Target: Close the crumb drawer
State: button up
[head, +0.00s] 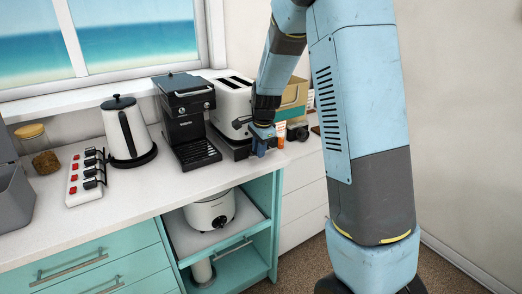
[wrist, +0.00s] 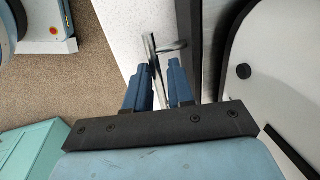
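The white toaster (head: 234,102) stands at the right end of the counter, and its side also fills the right of the wrist view (wrist: 285,60). The dark crumb drawer (head: 232,151) is at its base and appears to stick out at the front. In the wrist view its dark edge (wrist: 195,45) runs beside a metal bar handle (wrist: 152,50). My gripper (head: 262,145) is at the drawer's front. In the wrist view my gripper (wrist: 159,66) has its two blue fingers apart, on either side of the bar, with small gaps showing. The drawer's inside is hidden.
A black coffee machine (head: 186,112) stands close left of the toaster. A white kettle (head: 127,130) and a switch strip (head: 87,178) are farther left. The front counter is clear.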

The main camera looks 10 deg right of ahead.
jog(key=o, duration=0.4)
jog(key=v, duration=1.3)
jog(key=shift+r, duration=0.3)
jog(key=s+d+r+n+t, duration=0.1)
jog(key=s+n, duration=0.3)
jog(key=s, duration=0.6)
jog(key=s+d+r+n+t, duration=0.1)
jog(key=s+r+n, duration=0.3)
jog(key=s, duration=0.6)
jog(key=s+d+r+n+t, duration=0.1)
jog(key=s+r+n, duration=0.1)
jog(key=s+n, duration=0.4)
jog(key=shift+s+r+h, duration=0.1)
jog(key=shift+s+h, duration=0.1)
jog(key=shift+s, duration=1.05)
jog(key=shift+s+r+h, duration=0.1)
jog(key=shift+s+h, duration=0.1)
jog(key=shift+s, duration=1.05)
